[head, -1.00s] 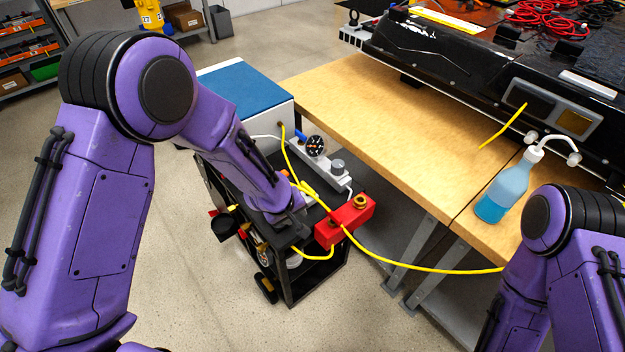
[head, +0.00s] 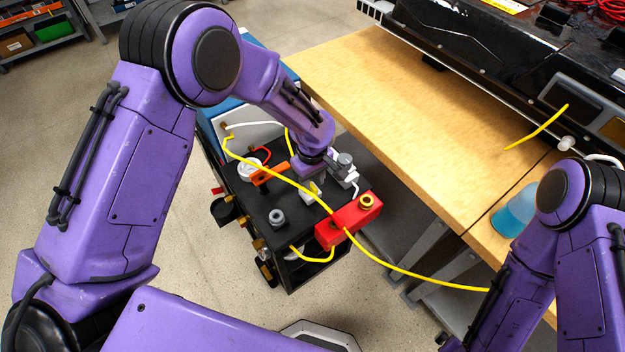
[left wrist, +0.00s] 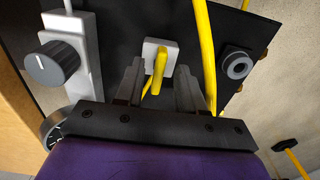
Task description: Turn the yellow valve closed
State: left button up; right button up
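The yellow valve handle (left wrist: 158,72) stands on a pale square base (left wrist: 151,52) in the left wrist view. In the head view the handle (head: 315,187) shows small on the black cart top, partly under my left gripper (head: 318,172). In the left wrist view my left gripper (left wrist: 158,88) is open, one finger on each side of the handle, with gaps visible. I cannot tell how far down the fingers reach around it. My right arm shows at the right of the head view, its gripper out of frame.
A yellow hose (left wrist: 205,45) runs close beside the right finger in the left wrist view. A grey knob (left wrist: 52,64) is at left. The red block (head: 349,222) and orange handle (head: 269,175) are on the black cart (head: 255,212). The wooden bench (head: 400,110) stands beside it.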

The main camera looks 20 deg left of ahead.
pick_arm(q)
jog(key=shift+w+f, duration=0.2)
jog(key=shift+f, duration=0.5)
jog(key=shift+s+r, duration=0.2)
jog(key=shift+s, duration=0.1)
jog(key=shift+w, duration=0.1)
grip_shut()
